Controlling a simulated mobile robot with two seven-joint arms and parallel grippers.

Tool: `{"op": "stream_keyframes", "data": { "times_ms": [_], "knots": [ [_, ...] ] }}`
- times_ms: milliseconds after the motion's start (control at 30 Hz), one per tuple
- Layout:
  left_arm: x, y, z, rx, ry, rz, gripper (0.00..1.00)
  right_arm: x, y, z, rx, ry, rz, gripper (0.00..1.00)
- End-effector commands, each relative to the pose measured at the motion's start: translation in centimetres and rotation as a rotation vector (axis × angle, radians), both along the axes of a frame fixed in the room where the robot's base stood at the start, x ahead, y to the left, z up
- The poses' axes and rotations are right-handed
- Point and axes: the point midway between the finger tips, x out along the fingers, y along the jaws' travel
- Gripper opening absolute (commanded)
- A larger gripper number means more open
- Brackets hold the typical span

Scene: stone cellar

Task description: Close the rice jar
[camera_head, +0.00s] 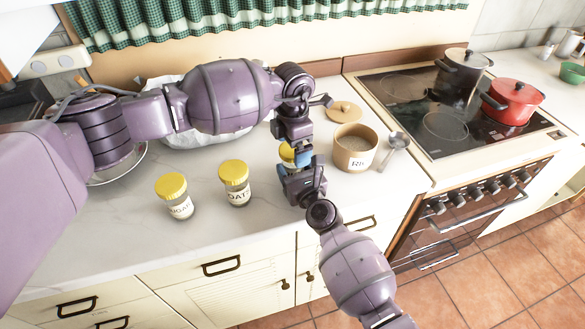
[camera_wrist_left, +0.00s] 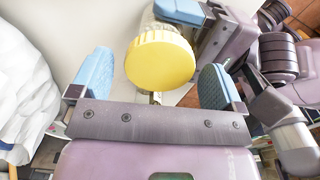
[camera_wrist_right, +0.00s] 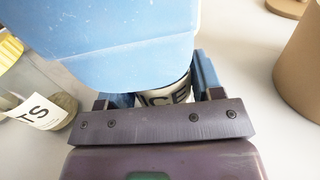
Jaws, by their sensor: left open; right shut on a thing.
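A glass jar with a yellow lid (camera_head: 287,153) stands mostly hidden behind my grippers on the counter; the lid shows whole in the left wrist view (camera_wrist_left: 160,62). In the right wrist view the jar's label (camera_wrist_right: 165,97) reads "ICE", its start hidden. My right gripper (camera_head: 303,172) is shut on this jar's body. My left gripper (camera_wrist_left: 158,85) is open, its blue fingers on either side of the yellow lid with gaps. The lid sits on the jar top; I cannot tell how tightly. A large blue finger blocks much of the right wrist view.
Yellow-lidded jars labelled sugar (camera_head: 177,196) and oats (camera_head: 234,183) stand to the left. The front counter is clear.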

Motion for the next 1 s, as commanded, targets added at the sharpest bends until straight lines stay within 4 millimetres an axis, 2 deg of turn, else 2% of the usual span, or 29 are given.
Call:
{"op": "stream_keyframes", "data": {
  "times_ms": [333, 633, 667, 733, 1000],
  "knots": [
    [0.1, 0.0, 3.8, 0.0, -0.004, 0.0, 0.94, 0.0, 0.0, 0.0, 0.0, 0.0, 0.0, 0.0],
    [0.0, 0.0, 4.2, 0.0, 0.0, 0.001, 0.94, 0.0, 0.0, 0.0, 0.0, 0.0, 0.0, 0.0],
    [0.0, 0.0, 4.2, 0.0, 0.0, 0.001, 0.9, 0.0, 0.0, 0.0, 0.0, 0.0, 0.0, 0.0],
    [0.0, 0.0, 4.4, 0.0, -0.001, 0.01, 0.9, 0.0, 0.0, 0.0, 0.0, 0.0, 0.0, 0.0],
    [0.1, 0.0, 6.9, 0.0, -0.004, 0.18, 0.9, 0.0, 0.0, 0.0, 0.0, 0.0, 0.0, 0.0]
  ]
}}
